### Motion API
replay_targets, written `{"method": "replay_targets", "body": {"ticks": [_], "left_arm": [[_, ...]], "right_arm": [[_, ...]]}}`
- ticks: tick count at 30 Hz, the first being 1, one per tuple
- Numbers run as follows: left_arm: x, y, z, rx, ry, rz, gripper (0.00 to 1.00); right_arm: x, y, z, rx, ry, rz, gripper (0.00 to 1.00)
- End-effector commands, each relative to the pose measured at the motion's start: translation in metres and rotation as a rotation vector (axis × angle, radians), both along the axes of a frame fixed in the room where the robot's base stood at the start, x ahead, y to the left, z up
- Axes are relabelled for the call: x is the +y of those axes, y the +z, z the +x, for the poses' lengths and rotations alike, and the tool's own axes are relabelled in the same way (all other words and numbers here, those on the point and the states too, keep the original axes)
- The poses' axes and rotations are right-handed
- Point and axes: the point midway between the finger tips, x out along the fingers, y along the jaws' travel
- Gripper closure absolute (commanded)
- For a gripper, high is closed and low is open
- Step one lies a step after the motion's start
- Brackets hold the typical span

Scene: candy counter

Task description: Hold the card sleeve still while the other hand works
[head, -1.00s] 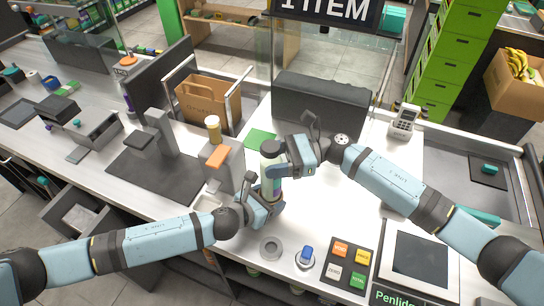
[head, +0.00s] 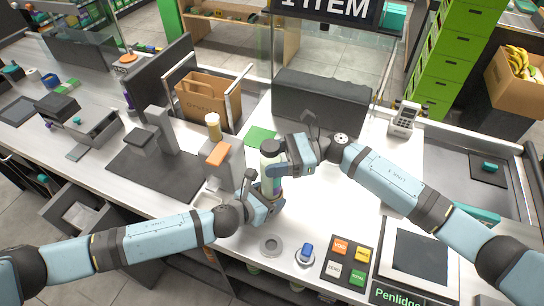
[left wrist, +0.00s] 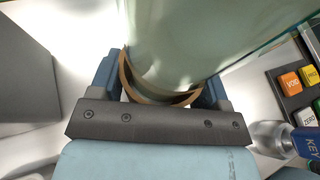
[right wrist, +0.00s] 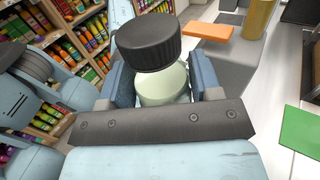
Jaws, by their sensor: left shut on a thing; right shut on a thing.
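A pale green bottle (head: 269,160) stands over the counter between my two grippers. The left wrist view shows its smooth body (left wrist: 195,40) inside a brown card sleeve (left wrist: 130,82). The sleeve is a ring around the bottle, with a narrow gap on the near side. My left gripper (head: 268,196) is shut on the sleeve, low down. My right gripper (head: 275,162) is shut on the bottle higher up. In the right wrist view the bottle's pale green upper part (right wrist: 165,85) sits between the fingers, with a black ribbed cap (right wrist: 147,43) above. The sleeve is mostly hidden in the head view.
In front are a round grey ring (head: 270,245), a blue-topped key switch (head: 306,252) and a button pad (head: 346,262). A grey stand with an orange top (head: 218,155) is close on the left. A green mat (head: 261,136) lies behind.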

Motion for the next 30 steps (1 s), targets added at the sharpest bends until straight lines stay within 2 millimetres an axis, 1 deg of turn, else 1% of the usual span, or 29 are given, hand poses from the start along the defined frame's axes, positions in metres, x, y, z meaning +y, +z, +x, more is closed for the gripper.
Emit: {"method": "replay_targets", "body": {"ticks": [12,30], "left_arm": [[0.0,0.0001,0.0,0.0,0.0,0.0,0.52],[0.0,0.0001,0.0,0.0,0.0,0.0,0.52]], "right_arm": [[0.0002,-0.0088,0.0005,-0.001,-0.001,0.001,1.0],[0.0001,-0.0095,0.0002,-0.002,0.0,0.001,1.0]]}}
